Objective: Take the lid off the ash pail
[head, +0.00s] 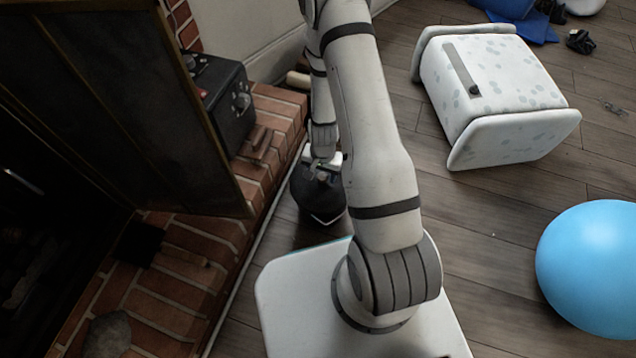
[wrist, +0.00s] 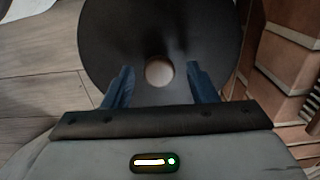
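The ash pail (head: 314,197) is a dark rounded vessel on the floor beside the brick hearth, partly hidden by my arm in the head view. Its lid (wrist: 205,35) fills the upper middle of the wrist view as a dark disc. My gripper (wrist: 159,84) is open, with one blue finger on each side of the knob and a gap on both sides. I cannot tell how far the fingertips are above the lid. In the head view my gripper (head: 325,165) is over the pail.
The brick hearth (head: 178,290) runs along the left, with a dark framed screen (head: 130,90) and a black box (head: 225,100). A white spotted ottoman (head: 500,85) and a blue ball (head: 592,265) are at right. Wooden floor is clear between my arm and them.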

